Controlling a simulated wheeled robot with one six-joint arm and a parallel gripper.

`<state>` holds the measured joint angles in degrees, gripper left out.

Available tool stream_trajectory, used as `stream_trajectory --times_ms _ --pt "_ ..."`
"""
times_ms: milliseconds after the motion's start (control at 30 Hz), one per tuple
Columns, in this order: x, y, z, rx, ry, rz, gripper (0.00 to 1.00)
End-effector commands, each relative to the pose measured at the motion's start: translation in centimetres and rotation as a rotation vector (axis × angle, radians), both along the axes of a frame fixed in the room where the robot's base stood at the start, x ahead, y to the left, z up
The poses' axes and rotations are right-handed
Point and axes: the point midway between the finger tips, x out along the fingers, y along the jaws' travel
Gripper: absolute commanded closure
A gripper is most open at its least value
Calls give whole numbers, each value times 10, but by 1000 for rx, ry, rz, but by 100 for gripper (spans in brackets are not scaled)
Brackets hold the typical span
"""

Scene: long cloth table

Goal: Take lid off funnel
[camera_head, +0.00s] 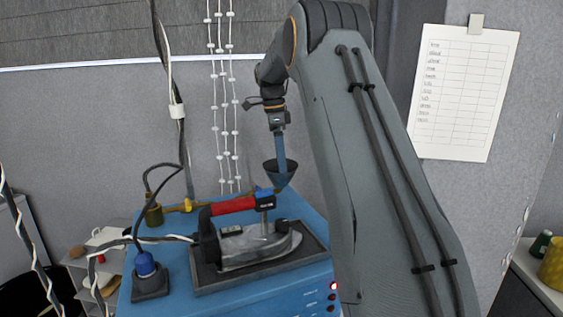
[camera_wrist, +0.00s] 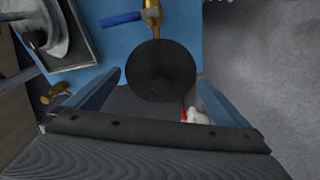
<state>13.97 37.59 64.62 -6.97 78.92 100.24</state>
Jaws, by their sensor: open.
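The dark funnel (camera_head: 281,174) stands with its wide end up at the back right of the blue table. In the wrist view a dark round disc (camera_wrist: 146,68) with a small round centre covers the funnel's place; it looks like the lid, though lid and funnel edge cannot be told apart. My gripper (camera_head: 281,158) points down just above the funnel. In the wrist view my gripper (camera_wrist: 158,78) is open, with one blue finger on each side of the disc and nothing held. Whether the fingers touch it is not clear.
An iron with a red handle (camera_head: 235,205) sits on a dark tray (camera_head: 205,285) in front of the funnel. A brass valve (camera_head: 187,206) is to the left, and a blue-capped plug (camera_head: 146,264) stands front left. Cables hang at the left. A grey wall is behind.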

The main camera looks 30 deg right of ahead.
Motion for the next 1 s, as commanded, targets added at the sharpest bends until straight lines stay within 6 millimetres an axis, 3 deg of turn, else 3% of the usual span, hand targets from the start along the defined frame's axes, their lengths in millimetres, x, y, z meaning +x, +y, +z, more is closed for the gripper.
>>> stream_trajectory --times_ms 167,333,667,1000 --pt "0 0 0 0 0 0 2" --pt "0 1 0 0 0 0 30" --pt "1 0 6 0 -1 0 30" --pt "2 0 65 -1 -4 0 30"
